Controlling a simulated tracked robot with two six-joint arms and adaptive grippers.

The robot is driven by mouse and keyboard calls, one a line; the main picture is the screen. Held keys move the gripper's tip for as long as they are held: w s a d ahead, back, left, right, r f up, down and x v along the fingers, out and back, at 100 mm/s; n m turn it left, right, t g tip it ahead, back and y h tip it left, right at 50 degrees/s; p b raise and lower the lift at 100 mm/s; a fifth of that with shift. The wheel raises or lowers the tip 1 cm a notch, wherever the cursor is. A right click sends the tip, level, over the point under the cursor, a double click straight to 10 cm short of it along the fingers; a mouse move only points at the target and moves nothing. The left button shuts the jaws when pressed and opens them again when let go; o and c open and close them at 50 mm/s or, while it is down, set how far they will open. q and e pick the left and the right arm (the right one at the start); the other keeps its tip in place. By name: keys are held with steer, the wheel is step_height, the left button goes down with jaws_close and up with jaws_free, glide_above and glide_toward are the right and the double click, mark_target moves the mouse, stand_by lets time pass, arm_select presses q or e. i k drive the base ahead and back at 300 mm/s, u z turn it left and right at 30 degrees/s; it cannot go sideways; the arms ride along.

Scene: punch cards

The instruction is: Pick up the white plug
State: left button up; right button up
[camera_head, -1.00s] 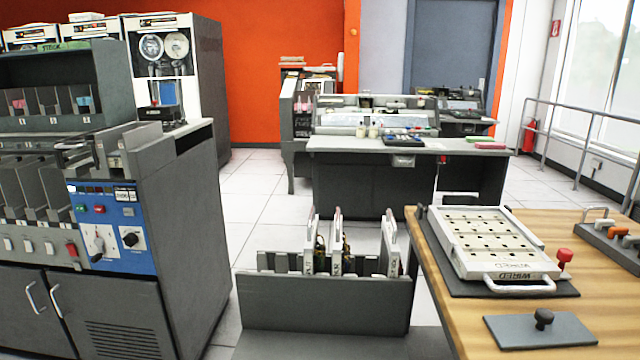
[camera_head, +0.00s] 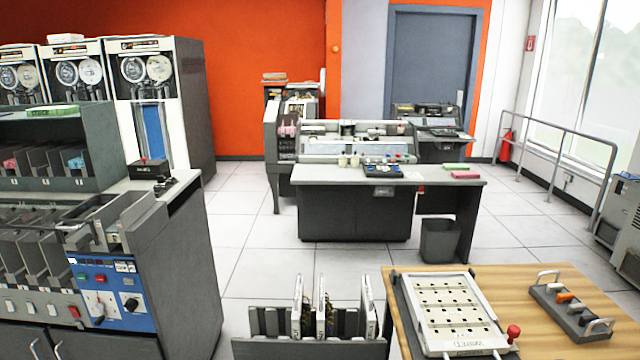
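A small dark tray (camera_head: 572,316) with a raised handle at each end lies at the right of the wooden table. It holds a short row of plugs. A pale plug (camera_head: 551,288) that looks white is at the far end of the row, beside an orange plug (camera_head: 565,297). Neither of my grippers shows in the head view.
A white-framed panel (camera_head: 485,335) with a red knob (camera_head: 513,331) lies left of the tray on the wooden table (camera_head: 535,353). A rack of upright panels (camera_head: 262,347) stands left of the table. A sorter cabinet (camera_head: 180,270) fills the left. White floor (camera_head: 245,232) lies open between.

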mark_target(558, 287)
steer(key=u, duration=1.65)
steer(key=i, duration=0.1)
steer(key=z, duration=3.05)
